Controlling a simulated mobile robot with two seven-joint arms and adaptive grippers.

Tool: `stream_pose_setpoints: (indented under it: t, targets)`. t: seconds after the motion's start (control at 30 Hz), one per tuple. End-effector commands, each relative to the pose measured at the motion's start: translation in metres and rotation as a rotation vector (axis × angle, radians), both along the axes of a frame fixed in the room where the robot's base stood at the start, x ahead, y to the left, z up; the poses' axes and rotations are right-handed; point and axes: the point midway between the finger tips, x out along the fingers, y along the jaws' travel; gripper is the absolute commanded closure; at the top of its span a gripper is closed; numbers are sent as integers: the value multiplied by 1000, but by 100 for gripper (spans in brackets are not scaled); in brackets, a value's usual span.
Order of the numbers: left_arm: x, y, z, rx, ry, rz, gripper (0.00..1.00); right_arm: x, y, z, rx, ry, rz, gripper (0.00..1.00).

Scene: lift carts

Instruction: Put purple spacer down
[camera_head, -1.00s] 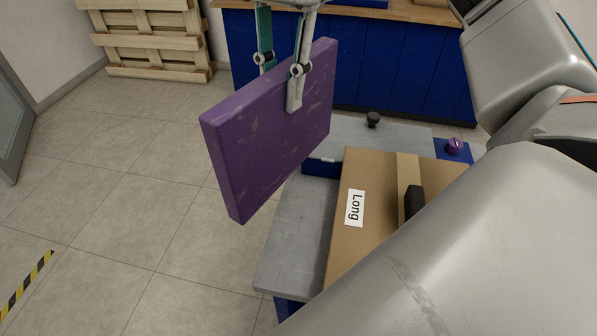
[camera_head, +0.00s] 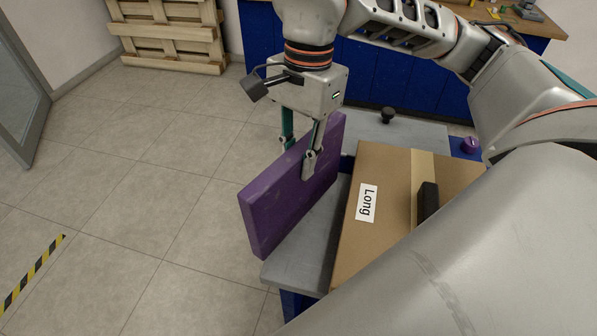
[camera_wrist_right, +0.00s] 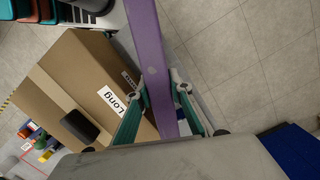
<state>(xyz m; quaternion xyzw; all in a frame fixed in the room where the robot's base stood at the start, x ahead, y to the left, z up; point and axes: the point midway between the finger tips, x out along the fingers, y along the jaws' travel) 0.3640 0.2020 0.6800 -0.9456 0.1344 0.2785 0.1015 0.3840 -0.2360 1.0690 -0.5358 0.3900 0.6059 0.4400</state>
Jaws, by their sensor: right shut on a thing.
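The purple spacer (camera_head: 290,200) is a flat, thick slab held on edge. My right gripper (camera_head: 297,165) is shut on its upper edge, one finger on each face. In the head view the spacer overlaps the left edge of the grey cart top (camera_head: 310,245); I cannot tell whether it touches it. In the right wrist view the spacer (camera_wrist_right: 148,50) runs edge-on between the fingertips (camera_wrist_right: 162,95), beside the cardboard box. My left gripper does not show.
A cardboard box (camera_head: 388,170) labelled "Long" stands on the cart, right of the spacer. A black knob (camera_head: 388,115) and a purple knob (camera_head: 470,146) are behind. A wooden pallet (camera_head: 172,35) leans at the back wall.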

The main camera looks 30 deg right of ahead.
Motion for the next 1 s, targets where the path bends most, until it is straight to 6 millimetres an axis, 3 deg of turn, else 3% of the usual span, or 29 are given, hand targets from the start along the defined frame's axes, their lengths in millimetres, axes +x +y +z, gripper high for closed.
stream_pose_setpoints:
  t: [0.4,0.83,0.87,0.9,1.0]
  targets:
    - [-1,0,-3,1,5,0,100,0,0,-38,1,-3,0,100]
    - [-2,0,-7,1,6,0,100,1,0,-43,0,-3,0,100]
    - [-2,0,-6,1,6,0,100,0,0,-43,-1,-1,-1,72]
    - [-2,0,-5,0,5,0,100,0,0,-42,-1,-1,0,63]
    - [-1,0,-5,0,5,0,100,0,0,-42,-1,-1,0,63]
